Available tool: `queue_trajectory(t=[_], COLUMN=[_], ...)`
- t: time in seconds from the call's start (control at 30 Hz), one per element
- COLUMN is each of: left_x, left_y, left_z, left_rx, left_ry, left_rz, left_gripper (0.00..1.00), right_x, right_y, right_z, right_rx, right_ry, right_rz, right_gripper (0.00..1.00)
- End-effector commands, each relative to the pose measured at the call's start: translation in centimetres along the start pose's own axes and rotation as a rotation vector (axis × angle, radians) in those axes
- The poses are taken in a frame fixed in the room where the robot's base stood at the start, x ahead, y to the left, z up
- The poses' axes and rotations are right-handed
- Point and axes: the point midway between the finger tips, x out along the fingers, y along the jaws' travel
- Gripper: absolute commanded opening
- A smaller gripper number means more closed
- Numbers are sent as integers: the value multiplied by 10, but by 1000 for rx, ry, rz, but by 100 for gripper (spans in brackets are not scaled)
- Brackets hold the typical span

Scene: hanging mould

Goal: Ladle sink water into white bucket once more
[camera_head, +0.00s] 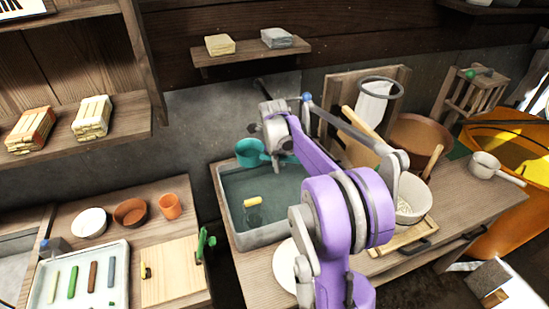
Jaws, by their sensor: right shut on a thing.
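The grey sink (283,233) holds dark water (280,190), and a small yellow piece (252,202) shows in it. My right gripper (281,160) is over the back of the sink, shut on what looks like the handle of a teal ladle (250,152). The ladle's cup is at the sink's back-left rim; its contents and the exact grip are hidden. A white bucket (411,196) stands right of my purple arm, with a wooden stick in it and pale matter at its bottom. The arm hides its left side. My left gripper is not in view.
A brown tub (422,143) and a framed net (375,100) stand behind the bucket. A white saucepan (485,163) is at the right. A round white plate (285,264) lies in front of the sink, partly behind my arm. A tray (118,285) and small bowls are left.

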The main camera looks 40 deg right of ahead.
Motion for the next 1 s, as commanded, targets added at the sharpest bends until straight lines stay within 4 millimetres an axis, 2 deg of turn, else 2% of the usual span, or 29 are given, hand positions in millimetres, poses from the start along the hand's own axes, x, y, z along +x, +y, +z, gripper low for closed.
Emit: queue_trajectory(t=[0.17,1.0], left_x=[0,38], left_y=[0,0], left_z=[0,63], left_rx=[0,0], left_ry=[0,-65], left_rz=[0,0], left_gripper=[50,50], right_x=[19,122], right_y=[4,23], right_z=[0,-4], right_rx=[0,-1], right_ry=[-1,2], right_rz=[0,0], right_gripper=[0,0])
